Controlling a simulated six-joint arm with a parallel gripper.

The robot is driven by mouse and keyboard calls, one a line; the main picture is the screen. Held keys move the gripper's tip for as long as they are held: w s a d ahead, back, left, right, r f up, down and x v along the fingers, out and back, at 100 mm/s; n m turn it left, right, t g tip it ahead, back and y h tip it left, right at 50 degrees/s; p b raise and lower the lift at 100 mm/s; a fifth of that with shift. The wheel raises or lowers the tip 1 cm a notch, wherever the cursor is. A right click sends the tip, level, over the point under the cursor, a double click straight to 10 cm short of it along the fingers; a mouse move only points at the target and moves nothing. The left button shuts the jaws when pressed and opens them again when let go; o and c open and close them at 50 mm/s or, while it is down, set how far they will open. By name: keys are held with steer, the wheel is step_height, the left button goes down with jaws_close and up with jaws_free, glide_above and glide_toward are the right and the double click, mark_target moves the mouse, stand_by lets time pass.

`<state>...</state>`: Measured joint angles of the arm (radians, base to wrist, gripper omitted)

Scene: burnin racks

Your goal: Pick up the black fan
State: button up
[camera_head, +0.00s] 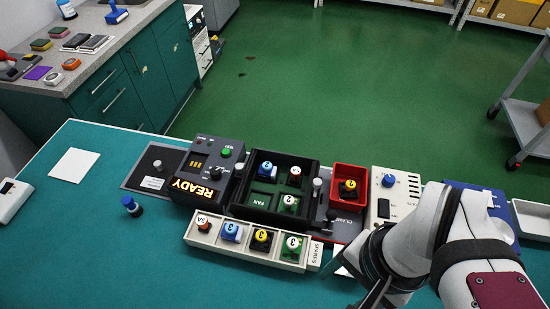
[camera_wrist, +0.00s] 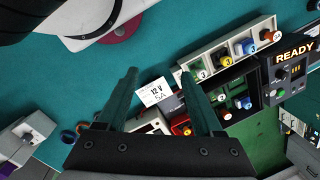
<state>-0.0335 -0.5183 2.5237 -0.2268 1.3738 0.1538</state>
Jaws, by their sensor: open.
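Two black pieces with yellow number discs look like fans. One black fan (camera_head: 262,239) sits in the white spares tray (camera_head: 225,253), between a blue piece and a green piece; it also shows in the wrist view (camera_wrist: 225,61). The other black piece (camera_head: 348,189) lies in the red bin (camera_head: 363,171), partly shown in the wrist view (camera_wrist: 187,130). The compartment marked FAN (camera_head: 259,200) in the black rack looks empty. My gripper (camera_head: 358,280) is open and empty, right of the spares tray. Its fingers (camera_wrist: 158,74) point over the bench beside the tray.
The grey READY unit (camera_head: 207,166) stands left of the rack. A cream box with a blue knob (camera_head: 389,181) is right of the red bin. A lever (camera_head: 317,188) rises between rack and bin. A blue-topped piece (camera_head: 131,206) stands alone. The bench's front left is clear.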

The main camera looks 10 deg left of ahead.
steer(key=w+a+r+m+h, duration=0.1)
steer(key=w+a+m, duration=0.3)
steer(key=w+m, duration=0.2)
steer(key=m, duration=1)
glide_above(261, 235)
steer(key=a, duration=0.1)
steer(key=f, duration=0.1)
steer(key=shift+m+h, duration=0.3)
steer(key=shift+h, duration=0.1)
steer(key=f, duration=1)
steer(key=d+f, duration=0.1)
steer(key=f, duration=0.4)
steer(key=shift+f, duration=0.4)
jaws_close()
